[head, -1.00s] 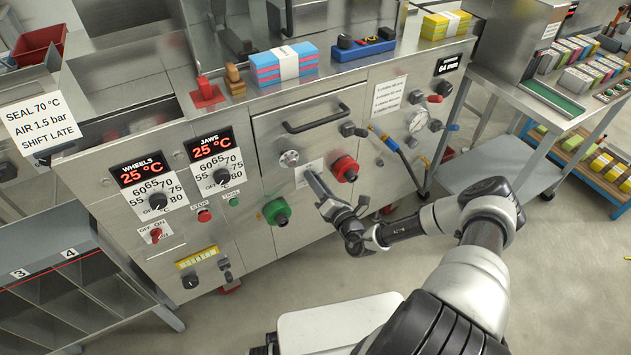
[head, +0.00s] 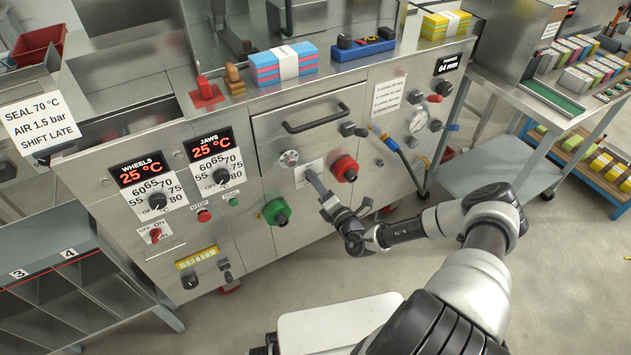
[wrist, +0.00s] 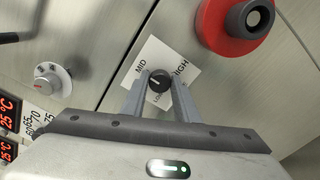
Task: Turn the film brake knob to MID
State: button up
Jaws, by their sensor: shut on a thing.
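The film brake knob (wrist: 159,82) is a small dark knob on a white label (wrist: 160,62) marked MID, HIGH and LOW. In the wrist view my gripper (wrist: 158,80) is shut on it, one finger on each side. A pale line on the knob's face seems to slant up-left, towards MID, but it is too small to read surely. In the head view my gripper (head: 311,174) reaches the front panel, and its fingers hide the knob. Part of the white label (head: 313,166) shows there.
A door handle (head: 318,118) is above. The floor in front is open.

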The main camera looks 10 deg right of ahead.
jog(key=o, duration=1.1)
jog(key=shift+c, duration=0.2)
jog(key=p+v, duration=0.2)
jog(key=v, duration=1.5)
jog(key=shift+s, duration=0.25)
